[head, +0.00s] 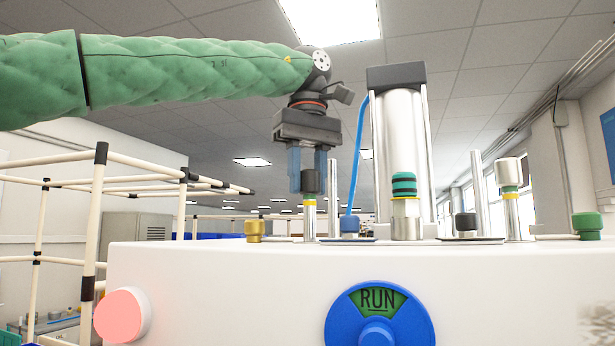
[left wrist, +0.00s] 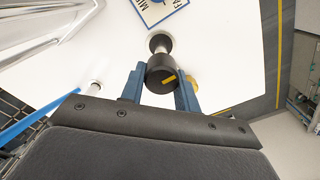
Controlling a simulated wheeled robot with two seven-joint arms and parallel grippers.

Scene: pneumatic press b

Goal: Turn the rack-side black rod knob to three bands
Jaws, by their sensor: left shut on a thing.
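The rack-side black rod knob (head: 309,181) tops a thin metal rod on the left of the press top. My left gripper (head: 307,172) comes down from above, its blue fingers shut around the knob. In the left wrist view the knob (left wrist: 161,75) sits between the two fingertips (left wrist: 160,85), with a yellow mark on its end face. Just below the knob a yellow band (head: 309,202) shows on the rod. Any bands higher up are too small or hidden by the fingers to count. My right gripper is not in view.
A silver cylinder (head: 397,150) with a blue hose (head: 357,150) stands right of my gripper. A brass knob (head: 254,230) is close on the left. A banded silver knob (head: 509,172) stands at right. The white housing carries a blue RUN dial (head: 340,318) and pink button (head: 120,316). A pipe rack (head: 98,190) is left.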

